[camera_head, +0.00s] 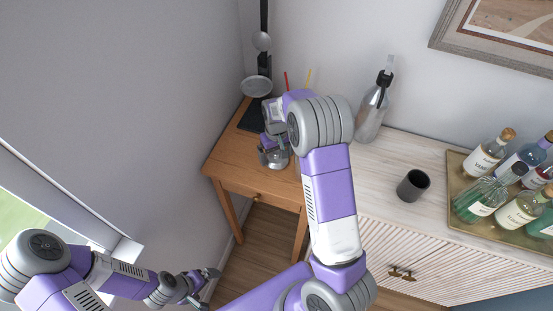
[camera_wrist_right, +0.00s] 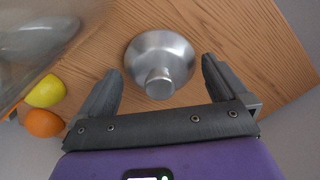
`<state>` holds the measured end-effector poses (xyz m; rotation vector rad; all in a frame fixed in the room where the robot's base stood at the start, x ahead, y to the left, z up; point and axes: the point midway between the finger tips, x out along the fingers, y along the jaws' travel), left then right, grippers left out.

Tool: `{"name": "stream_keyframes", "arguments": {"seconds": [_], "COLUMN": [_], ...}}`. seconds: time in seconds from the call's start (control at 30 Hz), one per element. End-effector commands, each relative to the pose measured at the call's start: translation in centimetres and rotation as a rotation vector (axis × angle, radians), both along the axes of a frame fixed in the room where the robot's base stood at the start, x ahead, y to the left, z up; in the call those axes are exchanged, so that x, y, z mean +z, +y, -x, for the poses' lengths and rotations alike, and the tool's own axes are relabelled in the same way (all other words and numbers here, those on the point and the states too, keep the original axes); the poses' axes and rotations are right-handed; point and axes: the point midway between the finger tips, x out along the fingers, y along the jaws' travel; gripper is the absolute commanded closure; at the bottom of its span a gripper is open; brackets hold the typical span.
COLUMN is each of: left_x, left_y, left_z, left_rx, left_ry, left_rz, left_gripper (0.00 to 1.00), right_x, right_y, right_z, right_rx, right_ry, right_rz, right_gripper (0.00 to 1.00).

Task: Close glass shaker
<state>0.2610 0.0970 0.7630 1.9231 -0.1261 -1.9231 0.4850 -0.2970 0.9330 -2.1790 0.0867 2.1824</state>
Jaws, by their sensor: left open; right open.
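A silver, funnel-shaped metal piece with a round cap, which looks like the shaker's lid (camera_wrist_right: 162,58), is seen from above in the right wrist view. It lies between and just beyond the fingers of my right gripper (camera_wrist_right: 163,92), which is open and empty. I cannot tell whether it rests on the table or on a glass. In the head view my right gripper (camera_head: 275,143) is over the wooden table, with a shiny silver piece (camera_head: 272,158) beneath it. My left gripper (camera_head: 207,285) is open and empty, low at the left, away from the table.
A wooden table (camera_head: 231,165) stands by the wall. A yellow fruit (camera_wrist_right: 46,91) and an orange one (camera_wrist_right: 43,123) lie near a blurred clear object. A metal bottle (camera_head: 372,112), a dark cup (camera_head: 413,185) and a bottle tray (camera_head: 456,165) are on the white cabinet.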

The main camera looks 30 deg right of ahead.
Motion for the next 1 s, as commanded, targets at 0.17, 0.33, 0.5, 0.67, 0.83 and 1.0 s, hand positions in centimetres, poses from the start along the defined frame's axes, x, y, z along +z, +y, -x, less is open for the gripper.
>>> {"name": "stream_keyframes", "arguments": {"seconds": [0.17,0.33,0.5,0.67,0.83,1.0], "left_x": [-0.14,-0.1,-0.1,-0.11,-0.11,-0.03], "left_y": [-0.01,-0.01,-0.01,0.0,0.0,0.0], "left_z": [0.0,0.0,0.0,0.0,0.0,0.0], "left_rx": [0.0,0.0,0.0,0.0,0.0,0.0], "left_ry": [0.0,0.0,0.0,0.0,0.0,0.0], "left_rz": [0.0,0.0,0.0,0.0,0.0,0.0], "left_gripper": [0.0,0.0,0.0,0.0,0.0,0.0], "right_x": [-1.01,-0.95,-0.93,-0.92,-0.9,-0.41], "right_y": [-0.02,-0.02,-0.02,-0.01,-0.01,-0.02], "right_z": [0.01,-0.01,-0.02,-0.03,-0.04,-0.09], "right_rx": [0.001,0.0,0.0,0.0,0.0,0.0], "right_ry": [0.0,-0.001,-0.001,-0.001,-0.002,-0.004], "right_rz": [0.0,0.0,0.0,0.0,0.0,0.0], "right_gripper": [0.0,0.0,0.08,0.32,0.41,0.41]}}
